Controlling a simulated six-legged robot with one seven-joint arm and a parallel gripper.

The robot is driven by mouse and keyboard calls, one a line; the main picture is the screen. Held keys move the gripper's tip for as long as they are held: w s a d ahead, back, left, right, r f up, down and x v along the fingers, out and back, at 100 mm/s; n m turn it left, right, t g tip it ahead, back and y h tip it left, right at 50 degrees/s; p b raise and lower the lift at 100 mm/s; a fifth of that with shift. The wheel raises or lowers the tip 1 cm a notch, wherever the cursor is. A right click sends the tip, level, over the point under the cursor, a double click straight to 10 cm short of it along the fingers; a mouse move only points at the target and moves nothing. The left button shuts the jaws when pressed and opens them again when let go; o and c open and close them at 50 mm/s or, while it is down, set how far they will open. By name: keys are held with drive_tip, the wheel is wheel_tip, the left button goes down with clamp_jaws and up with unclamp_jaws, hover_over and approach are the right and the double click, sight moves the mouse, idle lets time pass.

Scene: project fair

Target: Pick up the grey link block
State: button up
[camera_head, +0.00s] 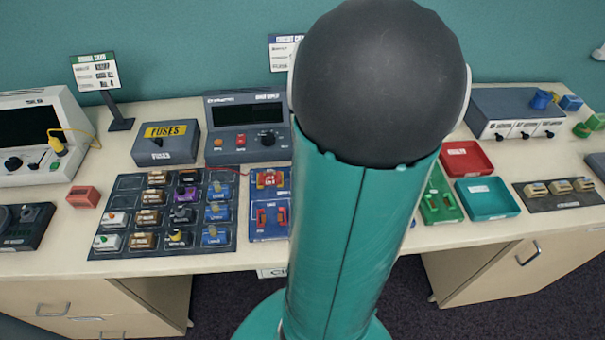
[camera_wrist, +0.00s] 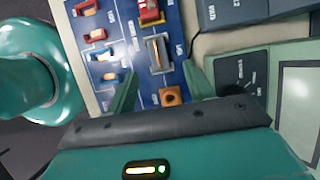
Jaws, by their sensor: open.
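The grey link block (camera_wrist: 158,53) sits on the blue board (camera_wrist: 125,22) in the wrist view, long side running roughly up and down the picture. My gripper (camera_wrist: 160,67) is open, its two green fingers reaching toward the block from below, one to each side of it. The block appears between the fingertips, with no clear contact; the height gap cannot be told. In the head view the blue board (camera_head: 270,228) shows only in part; my arm hides its right portion and the grey block.
An orange block (camera_wrist: 171,96) lies close below the grey block, between my fingers. A red block (camera_wrist: 150,11) is just beyond it. A dark grey instrument (camera_wrist: 238,10) and another device (camera_wrist: 250,75) stand to the right. A component tray (camera_head: 98,195) lies left of the board.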

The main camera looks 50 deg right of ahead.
drive_tip(key=x, duration=0.7)
drive_tip(key=shift+s+a+f, duration=0.1)
drive_tip(key=shift+s+f, duration=0.05)
drive_tip(key=shift+f, duration=0.1)
drive_tip(key=c, duration=1.1)
drive_tip(key=shift+r, duration=0.1)
drive_tip(key=shift+r, duration=0.45)
wheel_tip(320, 180, up, 2)
drive_tip(key=shift+r, duration=0.25)
drive_tip(key=shift+s+a+r, duration=1.25)
drive_tip(key=shift+s+r, duration=0.7)
drive_tip(key=shift+r, duration=0.15)
drive_tip(key=shift+s+a+r, duration=1.3)
drive_tip(key=shift+s+r, duration=0.65)
drive_tip(key=shift+r, duration=0.15)
drive_tip(key=shift+s+a+r, duration=1.25)
drive_tip(key=shift+s+r, duration=0.7)
drive_tip(key=shift+r, duration=0.15)
